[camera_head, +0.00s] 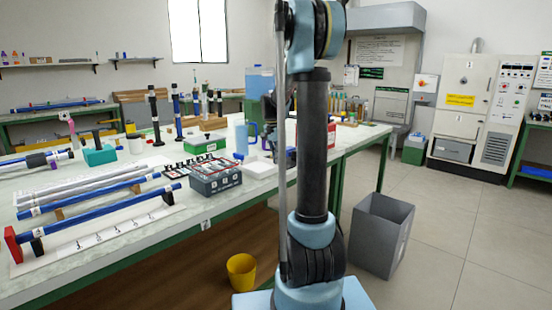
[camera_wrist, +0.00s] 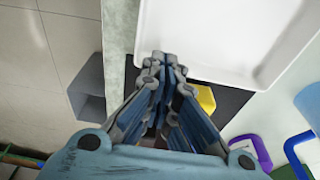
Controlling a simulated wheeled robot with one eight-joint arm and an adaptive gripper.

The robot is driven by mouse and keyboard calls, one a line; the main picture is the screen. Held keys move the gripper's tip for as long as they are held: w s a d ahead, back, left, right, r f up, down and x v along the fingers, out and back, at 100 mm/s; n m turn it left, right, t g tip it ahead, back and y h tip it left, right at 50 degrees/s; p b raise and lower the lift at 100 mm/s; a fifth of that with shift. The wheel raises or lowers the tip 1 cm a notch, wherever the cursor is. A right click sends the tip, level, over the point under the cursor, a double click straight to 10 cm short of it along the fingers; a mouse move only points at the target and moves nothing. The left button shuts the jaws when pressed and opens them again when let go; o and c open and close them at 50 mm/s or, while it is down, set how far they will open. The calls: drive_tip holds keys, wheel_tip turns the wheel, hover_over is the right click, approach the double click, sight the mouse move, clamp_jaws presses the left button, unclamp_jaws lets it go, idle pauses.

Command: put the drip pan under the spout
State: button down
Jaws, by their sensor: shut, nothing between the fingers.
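A white, shallow tray with a raised rim, which looks like the drip pan (camera_wrist: 222,32), fills the top of the wrist view. It looks empty where visible, and its far part is cut off. My gripper (camera_wrist: 163,64) is shut and empty, its fingertips overlapping the pan's near edge in the picture; I cannot tell whether they touch it. In the head view, a white flat thing (camera_head: 262,169) lies near the bench edge, perhaps the same pan. A blue tank (camera_head: 261,80) stands farther back. My arm hides part of that area, and I cannot make out a spout.
A purple handle (camera_wrist: 254,146) and a blue handle (camera_wrist: 297,146) lie right of my gripper. A yellow thing (camera_wrist: 206,97) shows beside the fingers on a dark patch. A grey bin (camera_head: 382,234) stands on the floor. A grey box (camera_head: 216,180) sits at the bench edge.

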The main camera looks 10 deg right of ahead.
idle(0.3)
drive_tip(key=s+a, duration=0.1)
drive_tip(key=a, duration=0.1)
drive_tip(key=s+a, duration=0.2)
drive_tip(key=shift+a, duration=0.1)
idle(0.4)
